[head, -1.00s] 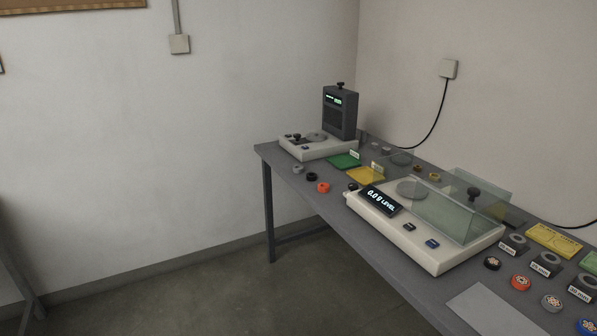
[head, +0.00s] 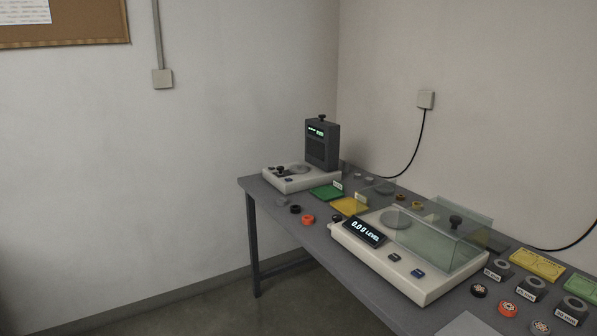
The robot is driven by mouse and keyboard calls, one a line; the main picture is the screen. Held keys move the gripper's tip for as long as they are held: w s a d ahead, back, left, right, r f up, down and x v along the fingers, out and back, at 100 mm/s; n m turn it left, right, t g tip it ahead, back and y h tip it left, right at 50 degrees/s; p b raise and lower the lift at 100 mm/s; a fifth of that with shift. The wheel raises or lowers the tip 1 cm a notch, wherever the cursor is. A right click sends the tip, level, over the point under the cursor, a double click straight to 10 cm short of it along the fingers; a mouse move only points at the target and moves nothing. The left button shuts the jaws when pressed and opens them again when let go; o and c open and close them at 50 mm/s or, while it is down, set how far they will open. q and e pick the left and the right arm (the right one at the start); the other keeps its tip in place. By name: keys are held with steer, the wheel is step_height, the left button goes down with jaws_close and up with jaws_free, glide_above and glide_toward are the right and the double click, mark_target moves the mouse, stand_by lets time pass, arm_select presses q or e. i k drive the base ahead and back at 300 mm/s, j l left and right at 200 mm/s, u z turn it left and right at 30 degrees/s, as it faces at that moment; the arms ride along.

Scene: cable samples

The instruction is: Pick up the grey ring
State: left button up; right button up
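A small grey ring-like piece (head: 281,202) lies near the left front edge of the grey table (head: 262,190). It is too small to make out its hole clearly. A black piece (head: 295,209) and an orange ring (head: 308,220) lie just to its right, apart from it. Another grey round piece (head: 540,328) with a patterned face is near the bottom right. Neither of my grippers is in view.
A balance with a glass shield (head: 400,260) stands mid-table. A dark instrument (head: 322,146) on a white base is at the far left end. Green (head: 326,192) and yellow (head: 349,206) mats lie between. Labelled grey blocks (head: 533,288) stand at right.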

mark_target(282, 202)
steer(key=i+j+z, duration=0.1)
steer(key=z, duration=0.25)
steer(key=i+j+z, duration=0.1)
steer(key=z, duration=0.25)
steer(key=i+j+z, duration=0.15)
steer(key=j, duration=0.2)
steer(key=i+j+z, duration=0.2)
steer(key=j, duration=0.2)
steer(key=i+j+z, duration=0.15)
steer(key=j, duration=0.25)
steer(key=i+j, duration=0.15)
steer(key=j, duration=0.2)
steer(key=i+j, duration=0.15)
steer(key=j, duration=0.25)
steer(key=i+j, duration=0.1)
steer(key=j, duration=0.25)
steer(key=i+j+z, duration=0.1)
steer(key=j, duration=0.3)
steer(key=i+j, duration=0.2)
steer(key=j, duration=0.15)
steer(key=i+j, duration=0.1)
steer(key=j, duration=0.3)
